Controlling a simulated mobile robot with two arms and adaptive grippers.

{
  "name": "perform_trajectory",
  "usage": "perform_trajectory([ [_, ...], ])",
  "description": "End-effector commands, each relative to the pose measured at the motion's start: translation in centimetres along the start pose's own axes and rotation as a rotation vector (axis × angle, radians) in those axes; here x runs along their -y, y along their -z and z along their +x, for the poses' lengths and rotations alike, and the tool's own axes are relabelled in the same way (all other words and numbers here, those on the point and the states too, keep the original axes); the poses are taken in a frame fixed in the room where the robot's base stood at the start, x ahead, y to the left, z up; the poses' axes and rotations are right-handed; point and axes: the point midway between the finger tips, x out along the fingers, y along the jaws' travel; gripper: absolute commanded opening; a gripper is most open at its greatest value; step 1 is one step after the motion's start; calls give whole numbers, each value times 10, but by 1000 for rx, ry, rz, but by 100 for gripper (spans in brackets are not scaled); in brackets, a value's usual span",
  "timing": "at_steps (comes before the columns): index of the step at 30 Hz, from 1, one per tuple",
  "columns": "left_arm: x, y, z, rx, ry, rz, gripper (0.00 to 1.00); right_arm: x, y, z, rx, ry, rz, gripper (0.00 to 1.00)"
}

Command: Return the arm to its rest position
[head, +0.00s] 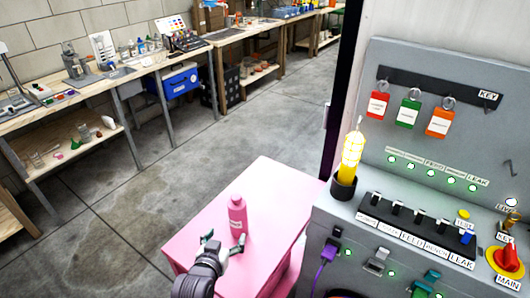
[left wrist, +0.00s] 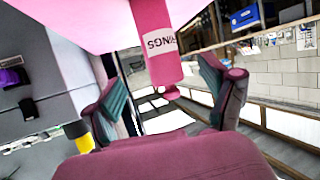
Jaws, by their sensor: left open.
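My left gripper (head: 223,241) is open at the front of the pink table, with its teal-lined fingers spread near a pink bottle (head: 237,214). The bottle stands upright on the pink table (head: 268,195). In the left wrist view, my left gripper (left wrist: 163,84) shows its two fingers apart, with the bottle (left wrist: 152,42) beyond and between them in the picture. The bottle has a white label with dark lettering. Neither finger visibly closes on it. My right gripper does not show in either view.
A grey control panel (head: 345,215) with switches, key tags, plugs and a red knob (head: 507,260) stands close on the right. Workbenches (head: 150,65) line the far wall. The concrete floor (head: 165,175) at left is clear.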

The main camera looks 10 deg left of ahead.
Motion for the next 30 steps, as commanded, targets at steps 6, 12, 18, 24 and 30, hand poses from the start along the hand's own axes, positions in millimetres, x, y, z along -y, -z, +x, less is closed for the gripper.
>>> perform_trajectory([
  [6,-1,-14,-18,95,-20,22,84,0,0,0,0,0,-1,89],
  [12,-7,-54,-82,383,-70,80,84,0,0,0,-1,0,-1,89],
  [18,-9,-78,-136,587,-96,121,84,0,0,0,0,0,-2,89],
  [24,-9,-93,-183,742,-110,154,84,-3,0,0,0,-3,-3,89],
  [30,-7,-106,-222,873,-119,183,84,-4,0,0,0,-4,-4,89],
])
